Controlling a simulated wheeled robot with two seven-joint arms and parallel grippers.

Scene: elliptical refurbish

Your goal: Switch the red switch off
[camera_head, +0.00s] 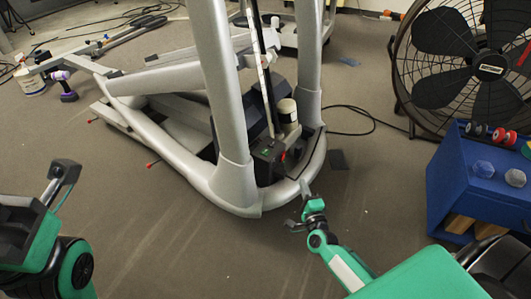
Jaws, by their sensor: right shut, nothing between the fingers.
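The grey elliptical frame (185,150) stands in the middle of the floor. A small dark box (266,160) sits inside its front end, with a small green spot on top. A small red part (283,156), which looks like the red switch, shows at the right side of this box. It is too small to tell its position. My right gripper (304,190) is shut and empty, just outside the front curve of the frame, below and right of the red part and apart from it. My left gripper (62,180) is at the left, far from the box; its finger opening is unclear.
A blue box (455,185) with dumbbells and hex weights on top stands at the right. A large black fan (450,65) stands behind it. A purple tool (66,86) and a white tub (30,80) lie at the far left. The front floor is clear.

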